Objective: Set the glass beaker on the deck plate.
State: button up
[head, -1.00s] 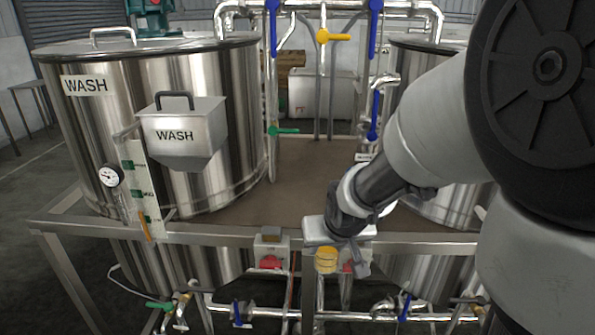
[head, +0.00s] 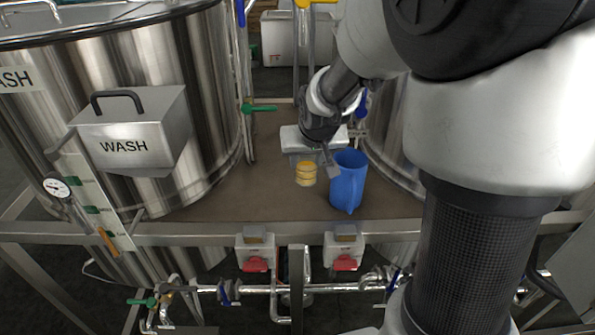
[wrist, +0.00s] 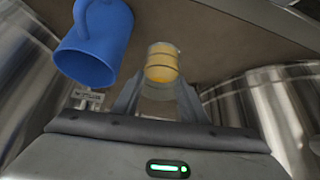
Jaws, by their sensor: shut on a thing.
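The glass beaker (head: 306,174), with yellow contents, is held by my gripper (head: 318,160) over the brown deck plate (head: 262,198), between the tanks. In the wrist view the beaker (wrist: 162,62) sits upright between the fingers of my gripper (wrist: 158,92), which are shut on it. I cannot tell whether its base touches the plate.
A blue jug (head: 348,182) stands on the deck close to the right of the beaker. The WASH tank (head: 125,75) rises at left, another tank (head: 394,142) at right. A metal rail (head: 200,232) runs along the front edge. The deck left of the beaker is clear.

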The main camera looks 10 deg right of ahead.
aim_at(307, 183)
notch_tip(307, 183, down, 9)
jog(key=shift+s+r, duration=0.15)
jog(key=shift+r, duration=0.05)
dwell(0.3)
jog(key=o, duration=1.2)
jog(key=shift+f, duration=0.1)
jog(key=shift+r, duration=0.3)
jog(key=s+f+v, duration=0.1)
jog(key=v, duration=1)
jog(key=s+d+f+v, duration=0.1)
jog(key=s+v, duration=0.1)
jog(key=v, duration=0.9)
jog(key=shift+n+g, duration=0.4)
jog(key=shift+g, duration=0.1)
jog(key=s+r, duration=0.1)
jog(key=s, duration=0.2)
jog(key=s+a+r, duration=0.1)
jog(key=s, duration=0.3)
jog(key=s+a+r, duration=0.1)
jog(key=s, duration=0.2)
jog(key=shift+s+a, duration=0.15)
jog(key=shift+s, duration=0.1)
